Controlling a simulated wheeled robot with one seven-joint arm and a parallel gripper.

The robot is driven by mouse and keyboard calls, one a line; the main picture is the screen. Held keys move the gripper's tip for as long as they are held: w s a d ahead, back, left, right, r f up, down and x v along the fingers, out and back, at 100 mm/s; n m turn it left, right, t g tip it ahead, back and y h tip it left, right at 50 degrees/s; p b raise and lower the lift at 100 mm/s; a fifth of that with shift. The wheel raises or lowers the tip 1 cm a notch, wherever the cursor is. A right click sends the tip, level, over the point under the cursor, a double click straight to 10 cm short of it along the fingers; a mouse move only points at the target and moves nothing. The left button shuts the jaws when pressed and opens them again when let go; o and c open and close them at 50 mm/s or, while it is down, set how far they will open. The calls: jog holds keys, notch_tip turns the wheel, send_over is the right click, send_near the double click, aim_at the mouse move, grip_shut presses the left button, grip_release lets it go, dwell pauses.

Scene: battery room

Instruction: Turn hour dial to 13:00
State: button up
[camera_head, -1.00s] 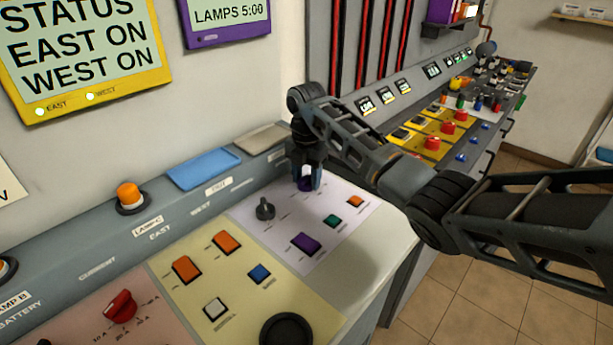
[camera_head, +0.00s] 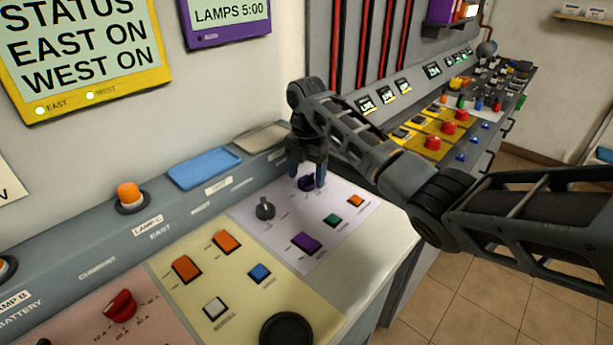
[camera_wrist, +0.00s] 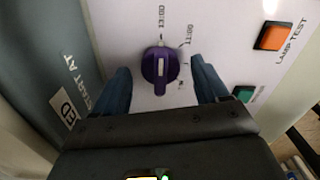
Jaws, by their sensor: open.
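The purple hour dial (camera_head: 306,184) sits on the pale lilac panel at the far end of the console. In the wrist view the dial (camera_wrist: 160,66) has a raised bar with a short white line. The bar lies roughly in line with the printed 13:00 label (camera_wrist: 162,17); I cannot tell which end is the pointer. The 11:00 label (camera_wrist: 188,34) is to its right. My gripper (camera_head: 307,180) points down over the dial. In the wrist view my gripper (camera_wrist: 162,78) is open, one finger on each side of the dial, with gaps between.
A black knob (camera_head: 265,208) stands left of the dial. A purple button (camera_head: 306,242), a green button (camera_head: 332,220) and an orange button (camera_head: 355,201) are nearer the panel's front. A blue tray (camera_head: 203,168) lies on the ledge. A purple display (camera_head: 230,14) reads LAMPS 5:00.

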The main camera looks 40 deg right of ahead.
aim_at(307, 175)
notch_tip(307, 175, up, 7)
jog(key=shift+f+b, duration=0.1)
jog(key=shift+b, duration=0.35)
dwell(0.4)
